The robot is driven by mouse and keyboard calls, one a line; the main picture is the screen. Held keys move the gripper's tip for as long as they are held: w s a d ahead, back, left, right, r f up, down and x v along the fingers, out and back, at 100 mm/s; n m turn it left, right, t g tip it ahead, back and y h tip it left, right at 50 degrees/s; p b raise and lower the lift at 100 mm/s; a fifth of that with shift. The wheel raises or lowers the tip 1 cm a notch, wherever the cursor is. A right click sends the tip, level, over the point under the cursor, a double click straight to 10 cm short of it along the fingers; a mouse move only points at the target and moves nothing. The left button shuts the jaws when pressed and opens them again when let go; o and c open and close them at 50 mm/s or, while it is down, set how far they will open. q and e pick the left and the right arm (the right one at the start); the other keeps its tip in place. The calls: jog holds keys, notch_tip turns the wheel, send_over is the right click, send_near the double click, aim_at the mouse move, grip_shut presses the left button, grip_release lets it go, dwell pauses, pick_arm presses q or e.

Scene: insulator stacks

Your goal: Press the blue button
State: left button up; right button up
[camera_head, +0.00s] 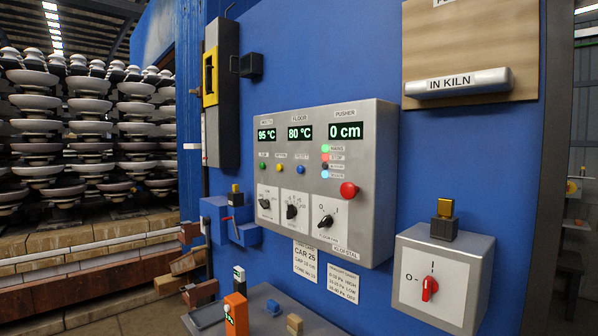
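The blue button (300,170) is a small round button on the grey control panel (371,140), which is fixed to a blue wall. It is the right one of a row, beside a yellow button (281,168) and a green button (263,166). It sits below the green display reading 80 °C (300,133). Nothing covers it. Whether it is pressed in cannot be told at this size. Neither of my grippers shows in the head view.
A red mushroom button (349,190) and rotary knobs share the panel. A grey switch box (444,280) with a red knob stands lower right. A dark shelf below holds an orange block (236,314) and small items. Insulator stacks (85,130) fill the left. Space before the panel looks clear.

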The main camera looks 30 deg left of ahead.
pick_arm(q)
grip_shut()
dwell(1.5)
